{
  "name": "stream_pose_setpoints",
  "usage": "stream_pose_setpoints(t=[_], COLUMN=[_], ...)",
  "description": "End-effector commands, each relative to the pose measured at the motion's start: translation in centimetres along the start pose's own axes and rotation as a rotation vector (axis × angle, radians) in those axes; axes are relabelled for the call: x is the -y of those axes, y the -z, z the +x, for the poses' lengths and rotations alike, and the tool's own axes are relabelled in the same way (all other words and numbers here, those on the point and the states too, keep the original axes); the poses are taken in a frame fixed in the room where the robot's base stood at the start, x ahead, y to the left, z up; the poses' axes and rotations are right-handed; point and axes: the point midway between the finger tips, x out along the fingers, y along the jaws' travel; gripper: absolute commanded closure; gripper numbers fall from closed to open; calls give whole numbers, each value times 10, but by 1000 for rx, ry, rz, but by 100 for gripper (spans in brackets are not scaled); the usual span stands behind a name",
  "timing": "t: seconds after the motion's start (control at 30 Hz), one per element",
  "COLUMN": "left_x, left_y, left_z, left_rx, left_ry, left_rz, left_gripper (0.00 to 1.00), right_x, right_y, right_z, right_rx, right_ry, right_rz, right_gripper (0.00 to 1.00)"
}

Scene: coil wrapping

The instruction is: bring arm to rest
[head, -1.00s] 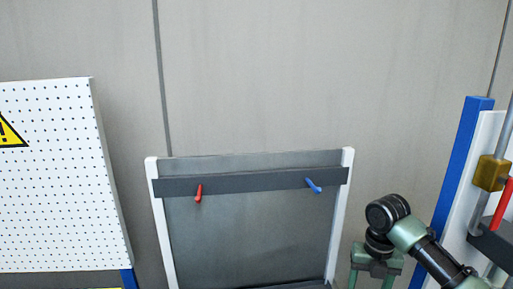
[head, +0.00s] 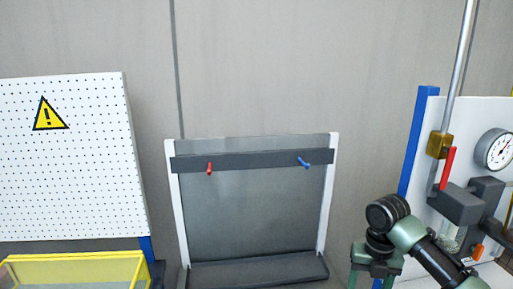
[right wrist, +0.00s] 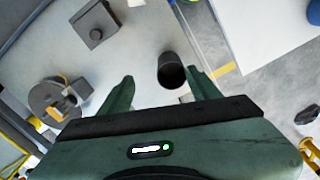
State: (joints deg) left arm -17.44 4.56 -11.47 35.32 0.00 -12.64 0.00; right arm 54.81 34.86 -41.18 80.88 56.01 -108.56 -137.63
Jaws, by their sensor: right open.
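My right arm (head: 418,240) comes in at the lower right of the head view, bent, with its gripper (head: 376,268) hanging at the bottom edge. In the right wrist view the two green fingers of my right gripper (right wrist: 160,88) stand wide apart. A dark cylindrical cup or tube (right wrist: 171,72) shows between and beyond the fingers, nearer the right one; I see no contact with it. My left gripper is not in view.
A grey rack (head: 255,215) with a red peg (head: 210,168) and a blue peg (head: 305,162) stands ahead. A white pegboard (head: 70,165) and yellow bin (head: 75,268) are left. A gauge panel (head: 480,130) is right. A grey block (right wrist: 95,25) lies below the wrist.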

Motion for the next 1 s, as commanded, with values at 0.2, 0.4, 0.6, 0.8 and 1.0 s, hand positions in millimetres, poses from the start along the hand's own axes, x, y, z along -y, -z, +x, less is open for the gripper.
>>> stream_pose_setpoints(t=[0.2,0.4,0.6,0.8,1.0], left_x=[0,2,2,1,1], left_y=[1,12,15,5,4], left_z=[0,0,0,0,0], left_rx=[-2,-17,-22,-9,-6], left_ry=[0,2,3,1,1], left_rz=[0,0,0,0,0], left_gripper=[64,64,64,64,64], right_x=[-15,-32,-54,-80,-82], right_y=[16,37,73,134,212], right_z=[24,52,88,129,152], right_rx=[6,13,18,3,-50], right_ry=[-9,-26,-68,-158,-282], right_rz=[90,211,423,805,1457], right_gripper=[37,37,37,37,37])
